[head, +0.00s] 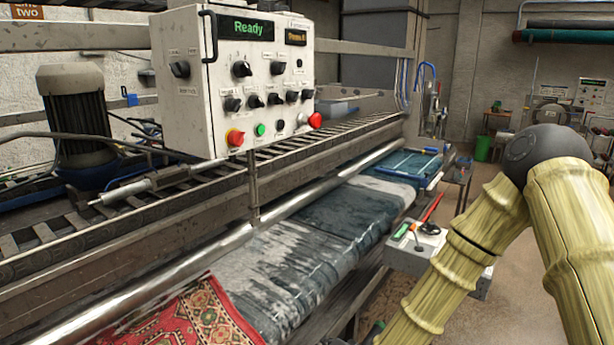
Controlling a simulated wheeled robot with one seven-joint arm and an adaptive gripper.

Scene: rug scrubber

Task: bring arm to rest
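My arm (487,235) shows at the right, as pale, bamboo-like links that meet at a dark grey, ball-shaped elbow (548,152). One link runs down and left from the elbow to the bottom edge, and the other runs down along the right edge. The arm stands in front of the small side table and hides part of it. My gripper is out of the picture, so its fingers and whatever may be in them cannot be seen.
The rug machine's control box (237,82) reads "Ready". A red patterned rug (195,318) and wet grey-blue cloth (310,235) lie along the machine bed. A side table (405,258) holds small tools. Open floor (533,285) lies at the right, with a green bin (482,148) farther back.

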